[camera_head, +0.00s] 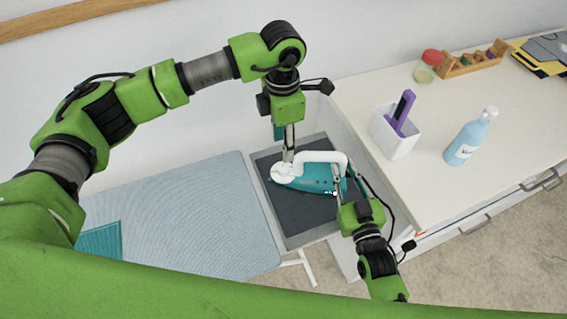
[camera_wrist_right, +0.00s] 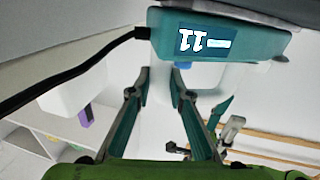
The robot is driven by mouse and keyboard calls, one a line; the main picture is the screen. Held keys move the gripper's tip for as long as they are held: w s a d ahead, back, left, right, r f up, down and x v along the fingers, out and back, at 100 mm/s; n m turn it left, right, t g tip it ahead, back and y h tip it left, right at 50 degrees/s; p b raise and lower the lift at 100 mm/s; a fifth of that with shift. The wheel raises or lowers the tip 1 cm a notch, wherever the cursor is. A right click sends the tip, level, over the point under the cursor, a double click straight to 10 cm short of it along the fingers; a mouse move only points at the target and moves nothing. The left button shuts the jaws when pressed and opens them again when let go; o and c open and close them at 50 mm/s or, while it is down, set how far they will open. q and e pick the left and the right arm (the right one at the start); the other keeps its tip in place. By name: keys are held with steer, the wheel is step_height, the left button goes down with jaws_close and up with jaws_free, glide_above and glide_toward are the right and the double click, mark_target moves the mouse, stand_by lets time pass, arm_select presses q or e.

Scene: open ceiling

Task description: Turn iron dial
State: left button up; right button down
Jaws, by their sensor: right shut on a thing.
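The teal and white iron (camera_head: 318,181) lies in a grey tray (camera_head: 265,175) at the end of the ironing board. Its white handle (camera_head: 325,156) arches over the teal body. My right gripper (camera_head: 344,173) is at the right end of the iron, shut on its white handle; the right wrist view shows the teal iron body (camera_wrist_right: 220,42) just beyond the fingers (camera_wrist_right: 161,74). My left gripper (camera_head: 288,158) points down at the iron's white left end, its fingers seen nearly edge-on. The dial is not clearly visible, and I cannot tell whether the left fingers touch it.
The ironing board (camera_head: 180,205) lies left of the tray, with a teal cloth (camera_head: 100,241) on it. The white counter (camera_head: 430,190) on the right holds a white holder (camera_head: 394,138), a blue bottle (camera_head: 466,142) and a red-lidded jar (camera_head: 427,67). A black cord (camera_wrist_right: 70,72) runs from the iron.

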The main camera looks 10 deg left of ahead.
mark_target(283, 167)
arm_select(q)
step_height(283, 167, down, 9)
steer(key=shift+d+f, duration=0.1)
steer(key=shift+f, duration=0.1)
steer(key=c, duration=1.1)
